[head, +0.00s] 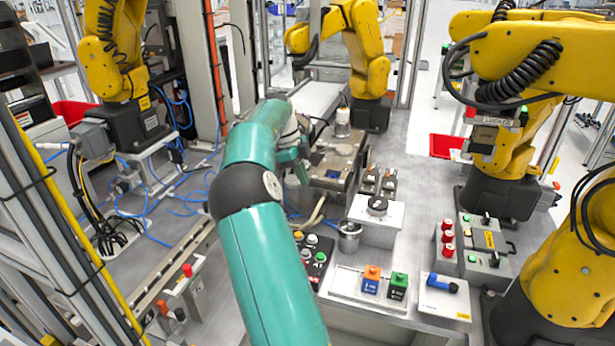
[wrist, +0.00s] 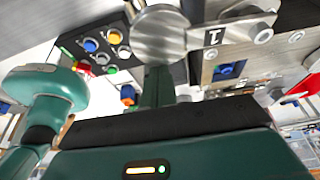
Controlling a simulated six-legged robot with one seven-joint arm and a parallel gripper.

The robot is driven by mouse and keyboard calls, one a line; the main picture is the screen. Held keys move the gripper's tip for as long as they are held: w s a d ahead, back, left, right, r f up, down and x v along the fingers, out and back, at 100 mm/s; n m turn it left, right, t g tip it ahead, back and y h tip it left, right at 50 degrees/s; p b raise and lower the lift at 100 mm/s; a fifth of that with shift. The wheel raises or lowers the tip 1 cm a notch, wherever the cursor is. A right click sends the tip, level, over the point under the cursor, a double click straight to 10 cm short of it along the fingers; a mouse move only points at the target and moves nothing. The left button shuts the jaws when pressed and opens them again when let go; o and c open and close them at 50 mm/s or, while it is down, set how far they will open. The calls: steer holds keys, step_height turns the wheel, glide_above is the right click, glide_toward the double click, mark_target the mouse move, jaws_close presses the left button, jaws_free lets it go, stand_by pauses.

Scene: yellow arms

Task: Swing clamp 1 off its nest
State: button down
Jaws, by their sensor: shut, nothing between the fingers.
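Clamp 1 shows in the wrist view as a metal bar with a "1" label (wrist: 213,38), a bolt at its right end and a round metal disc (wrist: 160,35) at its left end. A square recess with a blue part (wrist: 228,71) lies just below the bar; I cannot tell for sure that it is the nest. My gripper (wrist: 157,82) is shut and empty, its teal fingers reaching to the disc's lower edge. I cannot tell whether they touch it. In the head view my arm hides most of my gripper (head: 300,168), beside the metal fixture (head: 333,168); clamp 1 is not clear there.
A button panel (head: 316,256) stands right of my arm; it also shows in the wrist view (wrist: 97,47). A metal cup (head: 349,236), a tray with an orange and a green block (head: 345,283), and a white bottle (head: 342,122) are nearby. Yellow robot arms (head: 350,40) surround the table.

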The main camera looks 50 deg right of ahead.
stand_by(0.7)
step_height(320, 180, up, 10)
steer(key=shift+s+f, duration=0.15)
steer(key=shift+s, duration=0.05)
stand_by(0.7)
stand_by(0.5)
